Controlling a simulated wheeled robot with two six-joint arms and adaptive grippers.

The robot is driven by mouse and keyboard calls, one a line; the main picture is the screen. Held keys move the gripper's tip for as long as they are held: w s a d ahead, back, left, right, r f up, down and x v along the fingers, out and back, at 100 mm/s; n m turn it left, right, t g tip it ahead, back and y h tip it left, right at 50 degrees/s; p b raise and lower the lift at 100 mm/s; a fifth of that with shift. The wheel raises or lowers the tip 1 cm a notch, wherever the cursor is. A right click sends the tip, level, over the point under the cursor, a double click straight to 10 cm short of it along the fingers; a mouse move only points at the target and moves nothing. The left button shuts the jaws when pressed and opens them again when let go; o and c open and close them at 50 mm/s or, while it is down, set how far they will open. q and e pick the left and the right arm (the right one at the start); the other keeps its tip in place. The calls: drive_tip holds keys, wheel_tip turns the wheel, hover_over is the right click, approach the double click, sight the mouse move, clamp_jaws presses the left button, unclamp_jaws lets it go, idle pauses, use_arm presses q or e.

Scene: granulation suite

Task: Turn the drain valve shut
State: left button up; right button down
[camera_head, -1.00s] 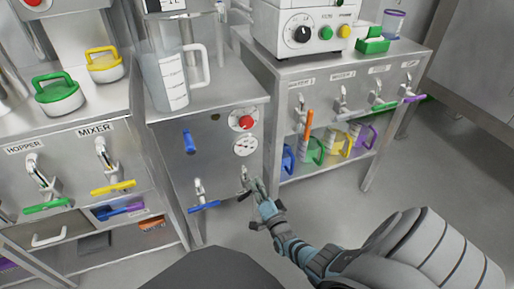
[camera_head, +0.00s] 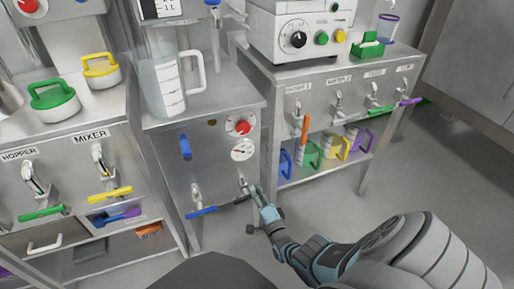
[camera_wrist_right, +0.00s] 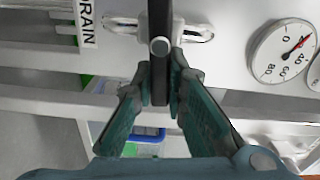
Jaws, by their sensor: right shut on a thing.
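The drain valve (camera_head: 242,184) is a metal tap low on the right of the steel cabinet front. In the right wrist view its dark lever (camera_wrist_right: 160,20) runs up and down the picture, with a round metal hub (camera_wrist_right: 160,46), beside a label (camera_wrist_right: 86,22) reading DRAIN. My right gripper (camera_head: 254,194) is at the valve; in the right wrist view its two fingers (camera_wrist_right: 160,80) are closed on the lever from both sides. The fingers hide part of the lever. My left gripper is not in view.
Another tap with a blue lever (camera_head: 202,211) sits just left. A bench (camera_head: 335,78) with several taps and coloured jugs stands right. The floor (camera_head: 440,165) at right is clear.

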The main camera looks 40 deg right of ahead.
drive_tip(key=shift+f, duration=0.1)
drive_tip(key=c, duration=1.6)
unclamp_jaws()
drive_tip(key=shift+c, duration=0.2)
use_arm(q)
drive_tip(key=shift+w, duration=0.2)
use_arm(e)
drive_tip(key=shift+o, duration=0.2)
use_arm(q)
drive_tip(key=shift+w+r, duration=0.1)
use_arm(e)
drive_tip(key=v, duration=1.2)
